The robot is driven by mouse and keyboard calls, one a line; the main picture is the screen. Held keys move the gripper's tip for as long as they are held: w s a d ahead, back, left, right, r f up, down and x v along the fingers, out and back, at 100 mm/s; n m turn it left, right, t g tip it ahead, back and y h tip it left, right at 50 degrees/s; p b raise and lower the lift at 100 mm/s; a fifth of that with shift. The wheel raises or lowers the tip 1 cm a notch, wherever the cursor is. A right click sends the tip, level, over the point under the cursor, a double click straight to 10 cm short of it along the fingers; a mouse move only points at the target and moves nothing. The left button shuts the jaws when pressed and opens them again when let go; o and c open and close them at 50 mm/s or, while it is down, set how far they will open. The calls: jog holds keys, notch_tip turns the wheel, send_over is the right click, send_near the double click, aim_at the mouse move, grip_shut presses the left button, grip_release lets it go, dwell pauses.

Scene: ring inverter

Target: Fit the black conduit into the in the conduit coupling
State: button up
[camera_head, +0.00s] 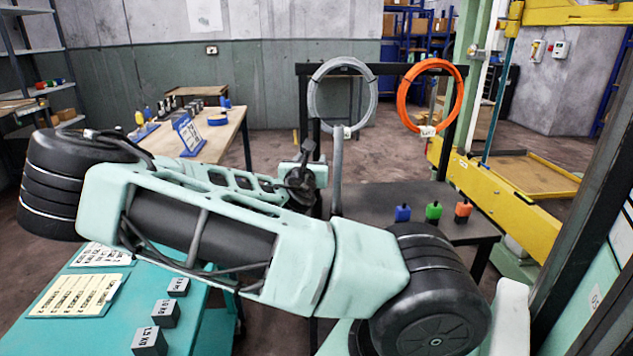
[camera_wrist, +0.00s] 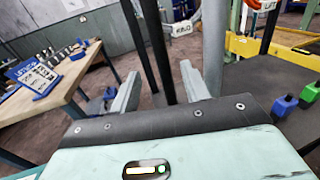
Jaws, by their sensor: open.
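My gripper (camera_wrist: 160,88) is open in the wrist view, with its two grey fingers apart and nothing held between them. Dark upright bars (camera_wrist: 158,50) rise behind the gap between the fingers; I cannot tell whether one is the black conduit. A grey upright tube (camera_wrist: 213,45) stands just right of the right finger, and shows in the head view (camera_head: 337,170) behind my arm. In the head view my arm hides most of the gripper end. I cannot identify the conduit coupling for certain.
A black rack (camera_head: 303,110) carries a grey coil (camera_head: 313,97) and an orange coil (camera_head: 402,97). Blue (camera_head: 402,213), green (camera_head: 433,211) and orange (camera_head: 463,210) blocks stand on a dark table (camera_head: 470,232). A teal table (camera_head: 190,335) with weights is at lower left.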

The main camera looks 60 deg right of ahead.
aim_at(316, 149)
jog(key=x, duration=0.9)
grip_shut()
